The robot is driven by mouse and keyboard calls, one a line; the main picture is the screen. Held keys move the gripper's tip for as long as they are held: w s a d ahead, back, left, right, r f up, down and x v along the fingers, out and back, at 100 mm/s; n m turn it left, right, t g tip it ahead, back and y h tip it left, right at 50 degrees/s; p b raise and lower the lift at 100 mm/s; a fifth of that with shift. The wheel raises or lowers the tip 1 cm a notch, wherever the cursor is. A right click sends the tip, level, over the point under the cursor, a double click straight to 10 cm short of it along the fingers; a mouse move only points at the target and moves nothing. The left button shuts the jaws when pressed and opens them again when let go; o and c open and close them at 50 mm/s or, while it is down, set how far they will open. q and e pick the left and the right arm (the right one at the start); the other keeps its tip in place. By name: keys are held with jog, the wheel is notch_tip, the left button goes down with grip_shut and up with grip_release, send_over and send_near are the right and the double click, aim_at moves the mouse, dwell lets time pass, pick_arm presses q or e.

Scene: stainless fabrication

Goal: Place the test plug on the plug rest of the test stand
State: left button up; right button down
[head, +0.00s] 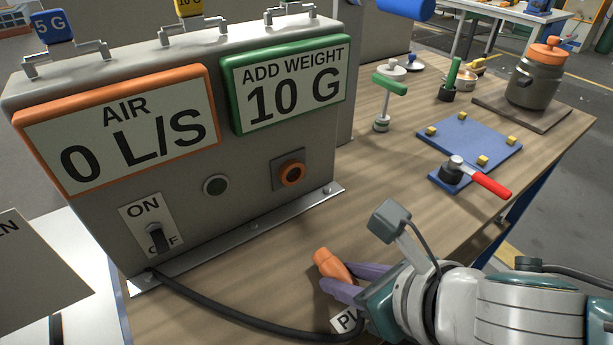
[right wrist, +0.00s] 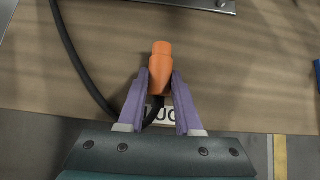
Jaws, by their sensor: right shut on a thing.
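The orange test plug (head: 332,264) is between the purple fingers of my right gripper (head: 345,279), low over the wooden bench in front of the test stand (head: 255,150). In the right wrist view the plug (right wrist: 160,68) points away from the palm, with my right gripper's fingers (right wrist: 160,85) shut on its sides. A white label (head: 346,320), partly hidden, lies under the gripper; the letters "UG" show in the right wrist view. I cannot make out the plug rest itself, nor whether the plug touches anything below. My left gripper is not in view.
A black cable (head: 240,318) runs from the stand's base toward the plug. The stand has an on/off switch (head: 156,238) and an orange-ringed socket (head: 291,174). A red-handled clamp (head: 478,175) and blue plate (head: 470,140) lie right. Bench between stand and clamp is clear.

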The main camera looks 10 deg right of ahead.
jog(key=shift+f, duration=0.1)
jog(key=c, duration=0.6)
grip_release()
